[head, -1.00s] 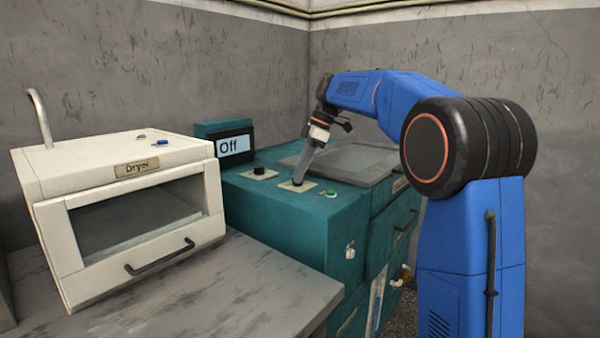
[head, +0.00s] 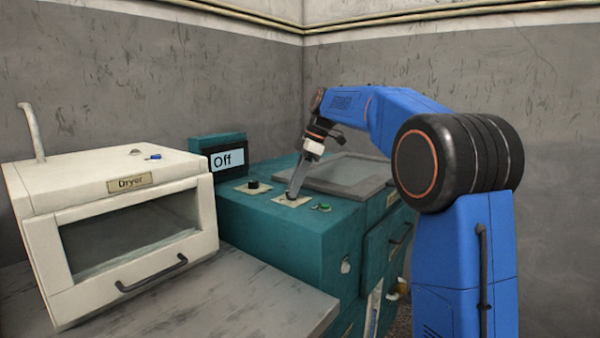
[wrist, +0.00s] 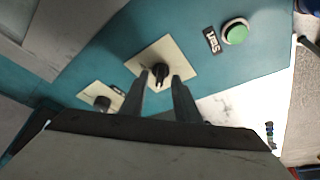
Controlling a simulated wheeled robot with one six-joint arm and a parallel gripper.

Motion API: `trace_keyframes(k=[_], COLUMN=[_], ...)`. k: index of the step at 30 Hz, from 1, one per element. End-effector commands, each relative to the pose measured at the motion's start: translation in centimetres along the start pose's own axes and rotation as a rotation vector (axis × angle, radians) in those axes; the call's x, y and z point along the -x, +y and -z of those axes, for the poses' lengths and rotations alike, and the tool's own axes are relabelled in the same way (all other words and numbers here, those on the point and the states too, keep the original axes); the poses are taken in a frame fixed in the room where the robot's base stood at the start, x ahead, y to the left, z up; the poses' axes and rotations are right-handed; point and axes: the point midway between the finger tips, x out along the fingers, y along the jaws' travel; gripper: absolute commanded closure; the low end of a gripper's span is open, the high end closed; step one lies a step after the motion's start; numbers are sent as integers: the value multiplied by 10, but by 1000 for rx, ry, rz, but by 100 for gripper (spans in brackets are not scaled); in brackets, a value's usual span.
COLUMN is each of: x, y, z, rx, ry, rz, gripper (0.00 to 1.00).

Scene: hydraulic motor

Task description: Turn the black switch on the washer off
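The washer (head: 285,238) is a teal cabinet with a raised display (head: 226,159) that reads "Off". Its top holds two black knobs on cream plates. The left knob (head: 253,185) stands clear; it also shows in the wrist view (wrist: 102,103). The middle black switch (wrist: 160,73) sits between my gripper's fingertips (wrist: 161,80), one finger on each side. Small gaps seem to show between the fingers and the switch, so the gripper looks open around it. In the head view my gripper (head: 292,194) points down at the middle plate, hiding the switch.
A green button (wrist: 235,33) labelled "Start" is right of the switch; it also shows in the head view (head: 322,207). A white dryer (head: 130,222) stands left on a grey counter (head: 215,305). A grey lid (head: 335,172) lies behind the knobs.

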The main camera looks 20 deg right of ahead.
Motion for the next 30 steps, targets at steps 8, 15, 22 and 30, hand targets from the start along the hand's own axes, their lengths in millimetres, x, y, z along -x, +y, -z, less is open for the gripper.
trace_keyframes(k=[8,15,22,30], x=[39,87,131,164], y=[1,1,2,1], z=[-1,-1,-1,0], rx=[-1,-1,-1,0], ry=[0,0,0,0], rz=[-3,-4,-4,-1], gripper=[71,71,71,71])
